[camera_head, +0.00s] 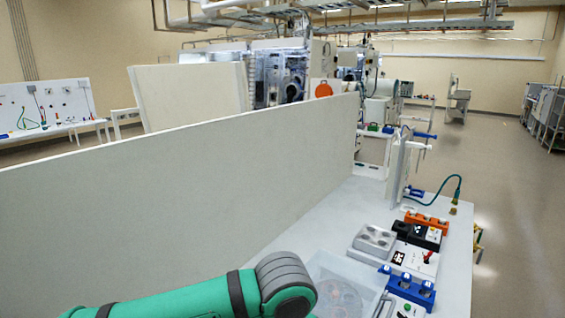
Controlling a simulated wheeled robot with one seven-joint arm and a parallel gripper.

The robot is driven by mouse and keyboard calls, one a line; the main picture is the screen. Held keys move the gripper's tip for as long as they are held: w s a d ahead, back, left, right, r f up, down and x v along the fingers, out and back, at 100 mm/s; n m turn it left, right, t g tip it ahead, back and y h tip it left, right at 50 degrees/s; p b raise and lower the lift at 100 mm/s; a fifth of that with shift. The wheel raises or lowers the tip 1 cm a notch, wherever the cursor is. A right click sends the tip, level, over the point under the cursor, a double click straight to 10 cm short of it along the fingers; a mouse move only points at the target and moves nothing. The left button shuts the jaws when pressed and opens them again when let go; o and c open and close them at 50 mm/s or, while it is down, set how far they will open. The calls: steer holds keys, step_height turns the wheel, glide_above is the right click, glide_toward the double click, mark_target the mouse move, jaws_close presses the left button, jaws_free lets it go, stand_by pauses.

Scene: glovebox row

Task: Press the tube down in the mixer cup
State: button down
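My gripper is not in view; only my green arm with a grey joint shows at the bottom of the picture. No tube or mixer cup can be made out for certain. A small white device with a red part on top (419,259) stands on the bench, but I cannot tell whether it is the mixer. A blue rack (408,286) with pale round tops in it is in front of that device. A grey block with round wells (374,240) is to the left of the device.
The white bench (330,219) has free room left of the grey block, along a tall pale panel (190,178). A clear box (343,283) stands beside my arm. A black unit (416,235) and an orange rack (427,220) are farther back, near a green hose (455,187).

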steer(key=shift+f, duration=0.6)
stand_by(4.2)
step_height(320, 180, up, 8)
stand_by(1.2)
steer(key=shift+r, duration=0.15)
